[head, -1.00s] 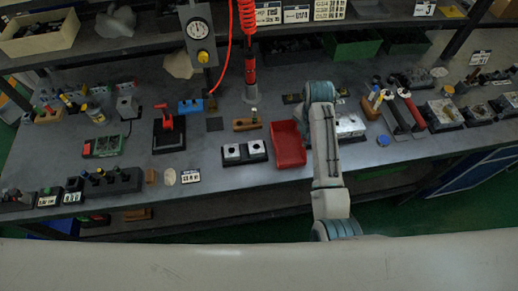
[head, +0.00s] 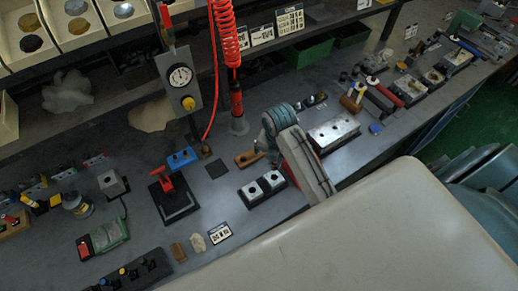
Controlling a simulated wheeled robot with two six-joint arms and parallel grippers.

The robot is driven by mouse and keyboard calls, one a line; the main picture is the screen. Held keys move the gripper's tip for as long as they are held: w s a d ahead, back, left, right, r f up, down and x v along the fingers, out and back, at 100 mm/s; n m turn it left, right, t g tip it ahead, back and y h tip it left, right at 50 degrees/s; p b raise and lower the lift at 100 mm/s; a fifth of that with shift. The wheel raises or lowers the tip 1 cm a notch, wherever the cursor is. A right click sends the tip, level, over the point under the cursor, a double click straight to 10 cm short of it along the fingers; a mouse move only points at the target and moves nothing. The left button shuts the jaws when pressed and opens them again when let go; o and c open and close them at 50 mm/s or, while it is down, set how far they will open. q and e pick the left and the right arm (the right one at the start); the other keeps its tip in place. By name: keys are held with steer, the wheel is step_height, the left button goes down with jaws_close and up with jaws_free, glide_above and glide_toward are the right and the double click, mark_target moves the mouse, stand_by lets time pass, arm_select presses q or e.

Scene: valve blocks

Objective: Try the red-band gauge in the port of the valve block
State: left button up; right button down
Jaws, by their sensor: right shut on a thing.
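My right gripper (head: 263,148) is at the far end of my right arm, beside a wooden block (head: 247,158). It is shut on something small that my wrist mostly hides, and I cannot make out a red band. A long silver block (head: 334,131) with ports in its top lies right of my arm. I cannot tell which of these is the valve block. My left gripper is not in view.
A red tray (head: 287,169) is mostly hidden behind my arm. A red-handled black fixture (head: 174,195), a blue block (head: 181,159) and a label card (head: 219,233) lie to the left. A red coiled hose (head: 229,35) hangs behind. A dial panel (head: 180,78) stands at the back.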

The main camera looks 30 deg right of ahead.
mark_target(275, 168)
steer(key=shift+s, duration=0.1)
steer(key=shift+s+d+f, duration=0.1)
steer(key=shift+d+f, duration=0.05)
steer(key=shift+f, duration=0.2)
steer(key=shift+d+f, duration=0.1)
steer(key=shift+f, duration=0.15)
steer(key=shift+s+f, duration=0.1)
steer(key=shift+f, duration=0.6)
steer(key=shift+a+f, duration=0.2)
steer(key=shift+f, duration=0.9)
steer(key=shift+d+f, duration=0.1)
steer(key=shift+f, duration=0.15)
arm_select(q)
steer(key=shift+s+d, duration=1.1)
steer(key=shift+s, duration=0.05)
